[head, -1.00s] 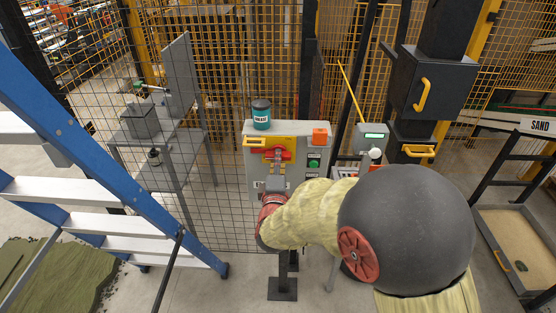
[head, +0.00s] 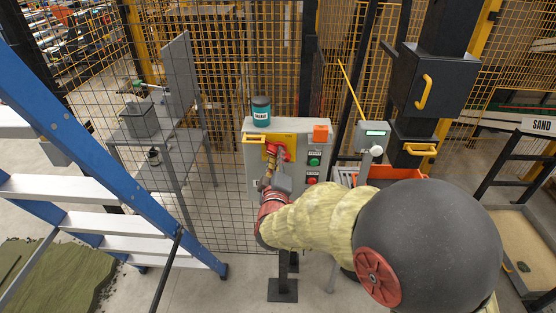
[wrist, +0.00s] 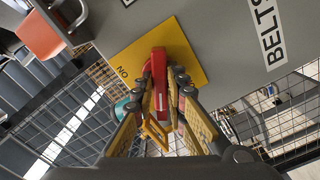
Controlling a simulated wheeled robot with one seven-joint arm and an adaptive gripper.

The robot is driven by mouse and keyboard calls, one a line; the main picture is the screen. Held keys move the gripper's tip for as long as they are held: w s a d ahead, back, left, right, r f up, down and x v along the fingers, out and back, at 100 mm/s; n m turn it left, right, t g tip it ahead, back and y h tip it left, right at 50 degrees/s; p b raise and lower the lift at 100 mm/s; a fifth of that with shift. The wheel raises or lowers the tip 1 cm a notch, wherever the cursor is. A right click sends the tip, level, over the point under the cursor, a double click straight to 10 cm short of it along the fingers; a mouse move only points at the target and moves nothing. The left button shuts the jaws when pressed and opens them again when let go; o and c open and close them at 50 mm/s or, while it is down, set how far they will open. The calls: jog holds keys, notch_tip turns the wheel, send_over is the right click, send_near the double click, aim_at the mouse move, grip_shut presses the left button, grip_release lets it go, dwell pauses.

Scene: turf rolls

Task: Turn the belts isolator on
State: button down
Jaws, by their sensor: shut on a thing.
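The belts isolator is a red rotary handle (head: 285,155) on a yellow plate (head: 284,138), on the front of a grey control box (head: 253,180). In the wrist view the red handle (wrist: 158,68) stands out from the yellow plate (wrist: 192,66). My gripper (wrist: 166,92) is shut on the red handle, one finger on each side. In the head view my gripper (head: 271,176) covers part of the handle and the box's lower front.
A teal grease tin (head: 261,112) and an orange block (head: 320,133) are at the box's top. Green (head: 314,161) and red (head: 312,181) buttons sit right of the handle. Mesh fencing stands behind. A blue stepladder (head: 110,175) is at left.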

jog(key=m+b, duration=0.3)
jog(key=m, duration=0.3)
jog(key=m+b, duration=0.3)
jog(key=m, duration=0.2)
jog(key=shift+f+m, duration=0.2)
jog(key=shift+m, duration=0.2)
dwell(0.3)
jog(key=c, duration=1.9)
grip_release()
jog(key=shift+r, duration=0.1)
jog(key=shift+o, duration=0.5)
jog(key=s, duration=1.2)
jog(key=shift+a, duration=0.2)
